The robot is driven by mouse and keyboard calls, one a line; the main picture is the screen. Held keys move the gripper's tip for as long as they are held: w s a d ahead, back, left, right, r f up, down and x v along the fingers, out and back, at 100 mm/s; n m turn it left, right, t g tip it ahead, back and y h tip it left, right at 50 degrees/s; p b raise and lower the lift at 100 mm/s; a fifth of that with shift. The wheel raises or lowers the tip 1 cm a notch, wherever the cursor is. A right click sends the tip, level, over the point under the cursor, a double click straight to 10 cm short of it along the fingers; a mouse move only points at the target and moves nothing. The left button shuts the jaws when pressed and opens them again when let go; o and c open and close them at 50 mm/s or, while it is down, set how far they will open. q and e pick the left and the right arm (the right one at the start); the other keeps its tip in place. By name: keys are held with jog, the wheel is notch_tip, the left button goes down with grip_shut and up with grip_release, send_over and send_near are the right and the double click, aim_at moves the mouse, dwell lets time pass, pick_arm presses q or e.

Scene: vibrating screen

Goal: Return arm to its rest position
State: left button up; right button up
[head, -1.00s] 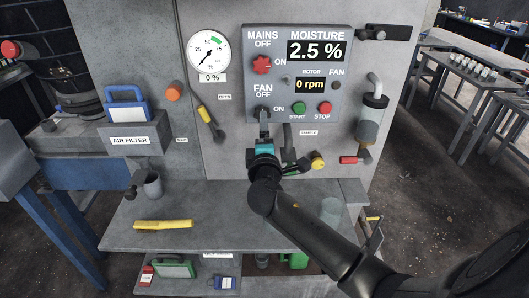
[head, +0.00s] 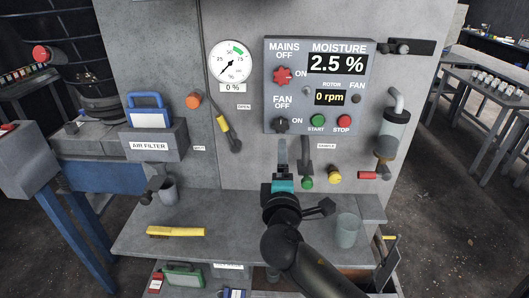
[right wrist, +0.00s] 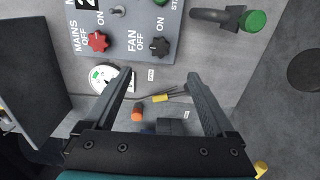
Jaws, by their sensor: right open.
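My right arm comes in from the bottom in the head view. Its gripper (head: 282,148) with a teal band is in front of the panel, below the black fan knob (head: 281,125) and apart from it. In the right wrist view the two fingers of the right gripper (right wrist: 160,80) are spread wide with nothing between them. The fan knob (right wrist: 160,47) and the red mains knob (right wrist: 99,42) show beyond the fingers. The control box (head: 270,105) reads 2.5 % moisture and 0 rpm. My left gripper is in no view.
A shelf (head: 215,243) below the panel carries a yellow brush (head: 175,232) and a clear cup (head: 347,230). A green knob (head: 307,182) and a yellow knob (head: 335,175) stick out near the gripper. The air filter box (head: 150,110) is at the left.

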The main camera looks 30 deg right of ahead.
jog(key=s+a+f+m+g+y, duration=0.35)
jog(key=s+f+m+g, duration=0.25)
jog(key=s+f, duration=0.6)
jog(key=s+a+f+m+g+y, duration=0.25)
jog(key=s+a+f, duration=0.2)
jog(key=s, duration=0.25)
jog(key=s+a+f+m+g+y, duration=0.2)
jog(key=s+a+f+g+y, duration=0.15)
jog(key=s+a, duration=0.2)
notch_tip(320, 180, down, 30)
jog(key=s+d+b, duration=0.1)
jog(key=s+b, duration=0.1)
jog(key=b, duration=0.7)
jog(key=s+d+f+g+b, duration=0.1)
jog(key=s+f+b, duration=0.3)
jog(key=s+f, duration=0.4)
jog(key=s+d+f+n+g+b, duration=0.1)
jog(key=s+f+b, duration=0.4)
jog(key=f, duration=0.9)
jog(key=s, duration=0.2)
jog(key=shift+s+d+f, duration=0.35)
jog(key=shift+s, duration=0.05)
